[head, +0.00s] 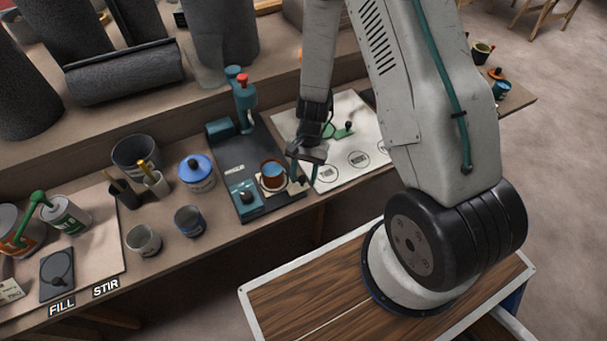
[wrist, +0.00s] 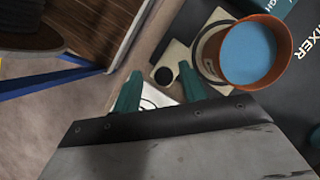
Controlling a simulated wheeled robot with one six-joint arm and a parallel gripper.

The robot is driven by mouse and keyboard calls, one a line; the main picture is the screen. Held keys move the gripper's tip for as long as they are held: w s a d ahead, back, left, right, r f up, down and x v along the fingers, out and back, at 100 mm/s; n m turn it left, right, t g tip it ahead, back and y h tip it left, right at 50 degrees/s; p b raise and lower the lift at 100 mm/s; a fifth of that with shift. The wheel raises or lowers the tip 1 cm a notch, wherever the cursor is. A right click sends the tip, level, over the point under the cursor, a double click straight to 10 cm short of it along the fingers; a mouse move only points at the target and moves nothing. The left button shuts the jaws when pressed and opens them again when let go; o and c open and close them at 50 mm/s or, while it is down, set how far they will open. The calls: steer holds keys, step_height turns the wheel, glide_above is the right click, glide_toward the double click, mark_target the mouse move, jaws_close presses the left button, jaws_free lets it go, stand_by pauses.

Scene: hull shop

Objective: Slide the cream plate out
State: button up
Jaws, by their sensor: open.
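The cream plate (wrist: 181,52) shows in the wrist view as a pale tab with a black round spot, extending from beneath an orange-brown cup (wrist: 240,80) of blue liquid. In the head view the plate (head: 297,187) shows as a small pale corner to the right of the cup (head: 272,185). My gripper (wrist: 158,75) is open, its two teal fingers apart, one to each side of the black spot in the wrist view. I cannot tell whether they touch the plate. In the head view my gripper (head: 305,172) is beside the cup, partly hiding the plate.
The cup stands at the front of a dark mixer base (head: 262,148), with a teal box (head: 246,197) at its left. A white sheet with circles (head: 362,140) lies right. Blue-lidded tin (head: 196,172) and small pots stand left. The bench's front edge is close.

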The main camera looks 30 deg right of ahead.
steer(key=v, duration=0.7)
steer(key=shift+r, duration=0.2)
steer(key=shift+d, duration=0.1)
steer(key=s+r+n+t+h, duration=0.1)
steer(key=s+r+n, duration=0.2)
steer(key=s+r, duration=0.3)
steer(key=s+r+n+t+h, duration=0.1)
steer(key=s+r, duration=0.6)
steer(key=r, duration=1)
steer(key=s+r+n+t+h, duration=0.1)
steer(key=s+r+n, duration=0.4)
steer(key=r, duration=0.6)
steer(key=shift+s+d+r+t, duration=0.2)
steer(key=shift+s+d+t, duration=0.1)
steer(key=shift+s+t, duration=0.5)
